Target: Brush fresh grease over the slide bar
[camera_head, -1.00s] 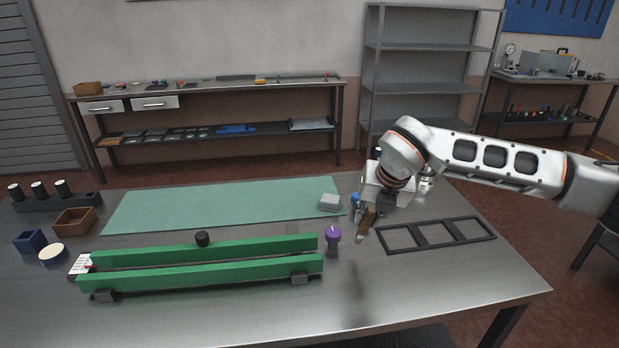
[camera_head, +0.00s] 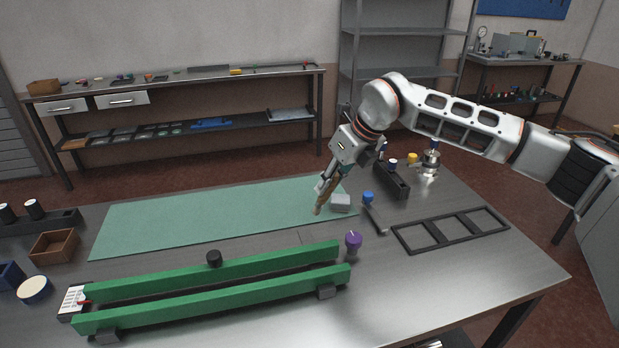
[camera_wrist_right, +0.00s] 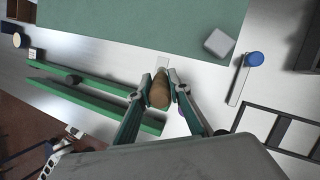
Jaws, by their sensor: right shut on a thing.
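Two long green bars (camera_head: 205,280) lie side by side on dark feet on the metal table, and also show in the right wrist view (camera_wrist_right: 95,82); which one is the slide bar I cannot tell. My right gripper (camera_head: 324,186) is shut on a brown-handled brush (camera_head: 319,204), beyond the bars' right end and over the mat's right part. In the right wrist view, the brown handle (camera_wrist_right: 158,92) sits between the two fingers, with a pale tip beyond it. A round cream-topped tin (camera_head: 35,288) stands left of the bars. My left gripper is not in view.
A green mat (camera_head: 190,217) lies behind the bars. A grey block (camera_head: 341,203), a blue-capped item (camera_head: 368,197) and a purple knob (camera_head: 353,241) are near my right gripper. A black frame (camera_head: 450,229) lies at right. A brown box (camera_head: 54,246) stands at left.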

